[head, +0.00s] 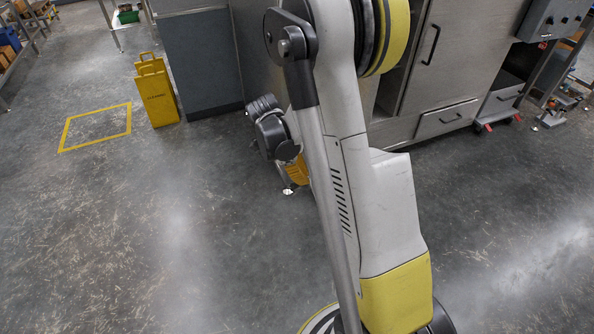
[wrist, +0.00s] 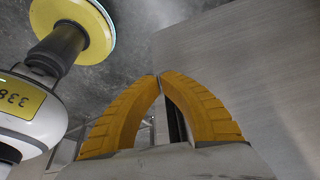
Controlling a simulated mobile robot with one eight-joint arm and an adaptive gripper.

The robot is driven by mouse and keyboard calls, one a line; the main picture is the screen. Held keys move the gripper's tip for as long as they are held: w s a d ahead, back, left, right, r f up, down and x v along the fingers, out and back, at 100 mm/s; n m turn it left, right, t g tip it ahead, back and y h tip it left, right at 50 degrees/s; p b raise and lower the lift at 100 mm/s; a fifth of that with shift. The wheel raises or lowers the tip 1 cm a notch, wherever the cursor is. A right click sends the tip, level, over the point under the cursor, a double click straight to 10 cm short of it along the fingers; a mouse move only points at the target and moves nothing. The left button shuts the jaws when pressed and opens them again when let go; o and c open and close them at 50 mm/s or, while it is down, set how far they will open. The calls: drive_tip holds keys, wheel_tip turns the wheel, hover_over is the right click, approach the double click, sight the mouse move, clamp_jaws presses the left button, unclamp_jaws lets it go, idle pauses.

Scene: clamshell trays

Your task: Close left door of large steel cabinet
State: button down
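The large steel cabinet stands behind my arm in the head view. One steel door (head: 455,50) with a dark bar handle (head: 430,45) shows right of my arm, with a dark opening along its left edge. The left door is mostly hidden by my arm there; I cannot tell its angle. My gripper (head: 295,170) is low, left of the arm, its orange fingers partly hidden. In the wrist view its fingertips (wrist: 159,76) meet in an arch with nothing seen pinched at the tips. A smooth steel panel (wrist: 255,75) fills the right side, close behind the fingers.
A steel drawer (head: 446,119) sits below the visible door. A yellow folding sign (head: 157,93) stands at the left beside a dark grey cabinet (head: 200,60). A yellow floor square (head: 96,141) is marked farther left. The front floor is clear.

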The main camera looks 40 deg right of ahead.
drive_tip(key=shift+s+d+f+b, duration=0.2)
drive_tip(key=shift+s+d, duration=0.2)
drive_tip(key=shift+d, duration=0.2)
drive_tip(key=shift+s+d+f+b, duration=0.15)
drive_tip(key=shift+s+d+b, duration=0.1)
drive_tip(key=shift+s+d, duration=0.3)
drive_tip(key=shift+s+d+f+b, duration=0.2)
drive_tip(key=shift+s+d, duration=0.1)
drive_tip(key=shift+d, duration=0.4)
